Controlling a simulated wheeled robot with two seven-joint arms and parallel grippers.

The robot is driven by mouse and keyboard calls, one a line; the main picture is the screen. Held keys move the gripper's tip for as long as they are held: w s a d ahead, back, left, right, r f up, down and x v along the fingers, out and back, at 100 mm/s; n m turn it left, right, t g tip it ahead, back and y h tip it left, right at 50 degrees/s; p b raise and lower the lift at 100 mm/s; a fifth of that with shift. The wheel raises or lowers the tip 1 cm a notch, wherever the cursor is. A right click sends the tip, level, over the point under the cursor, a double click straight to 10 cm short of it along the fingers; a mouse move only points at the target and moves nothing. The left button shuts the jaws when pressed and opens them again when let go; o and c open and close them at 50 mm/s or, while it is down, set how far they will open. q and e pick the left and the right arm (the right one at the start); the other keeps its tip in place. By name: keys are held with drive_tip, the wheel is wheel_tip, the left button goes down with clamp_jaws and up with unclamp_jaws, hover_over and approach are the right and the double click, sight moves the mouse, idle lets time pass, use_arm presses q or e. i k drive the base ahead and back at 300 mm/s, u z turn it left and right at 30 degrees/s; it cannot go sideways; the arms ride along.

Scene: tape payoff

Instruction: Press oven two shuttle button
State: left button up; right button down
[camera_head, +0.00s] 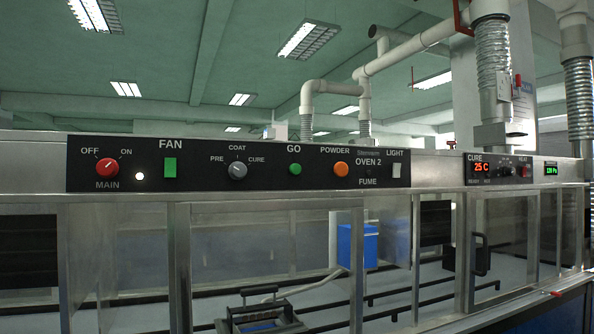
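The oven two control panel (215,178) is a black strip along the upper front of a steel cabinet, marked "OVEN 2" at its right part. It carries a red MAIN knob (107,168), a lit white lamp (140,176), a green FAN switch (169,167), a grey PRE/COAT/CURE knob (237,170), a round green GO button (295,169), an orange POWDER button (341,169) and a white LIGHT switch (396,170). No control labelled "shuttle" can be read. Neither of my grippers is in view.
Below the panel are glass windows (270,240) in steel frames, with a blue box (357,243) and dark rails behind them. A black door handle (481,254) is at the right. A CURE panel (502,169) reads 25 C. Silver ducts (494,62) rise behind.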

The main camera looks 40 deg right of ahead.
sight(295, 169)
drive_tip(key=u, duration=2.05)
drive_tip(key=k, duration=1.05)
drive_tip(key=z, duration=2)
drive_tip(key=i, duration=0.5)
drive_tip(key=u, duration=0.05)
